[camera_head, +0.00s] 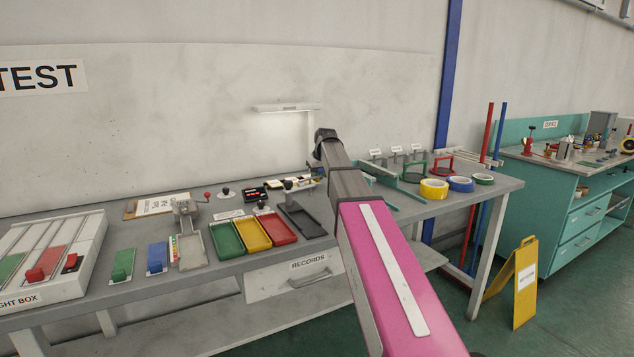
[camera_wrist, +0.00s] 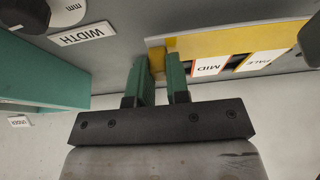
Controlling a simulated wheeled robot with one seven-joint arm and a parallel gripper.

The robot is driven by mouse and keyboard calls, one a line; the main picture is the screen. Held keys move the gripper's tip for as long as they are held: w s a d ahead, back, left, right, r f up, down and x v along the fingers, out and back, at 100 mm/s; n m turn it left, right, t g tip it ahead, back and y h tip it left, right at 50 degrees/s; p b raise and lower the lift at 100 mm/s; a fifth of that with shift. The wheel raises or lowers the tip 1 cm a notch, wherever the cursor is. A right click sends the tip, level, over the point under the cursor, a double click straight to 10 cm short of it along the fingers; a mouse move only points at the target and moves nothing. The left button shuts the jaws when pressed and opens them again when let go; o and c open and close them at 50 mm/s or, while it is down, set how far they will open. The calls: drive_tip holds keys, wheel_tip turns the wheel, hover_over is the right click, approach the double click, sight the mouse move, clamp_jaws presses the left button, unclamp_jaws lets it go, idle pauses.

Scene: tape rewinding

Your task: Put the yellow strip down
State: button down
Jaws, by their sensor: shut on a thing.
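In the wrist view, my gripper (camera_wrist: 160,72) has its two dark green fingers close together. A small piece of yellow (camera_wrist: 157,58) shows between the fingertips, and my gripper is shut on this yellow strip. The strip lies at the end of a yellow-edged holder (camera_wrist: 225,36) with labels reading MID and PALE. I cannot tell whether the strip touches the holder. In the head view, my arm reaches over the grey workbench (camera_head: 155,292), and the gripper is mostly hidden behind it.
Tape rolls (camera_head: 434,189) and a teal frame (camera_head: 398,187) stand to the right. A WIDTH label (camera_wrist: 83,35) shows in the wrist view.

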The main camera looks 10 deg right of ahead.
drive_tip(key=shift+f, duration=1.15)
drive_tip(key=shift+f, duration=0.1)
drive_tip(key=c, duration=1.1)
unclamp_jaws()
drive_tip(key=v, duration=1.2)
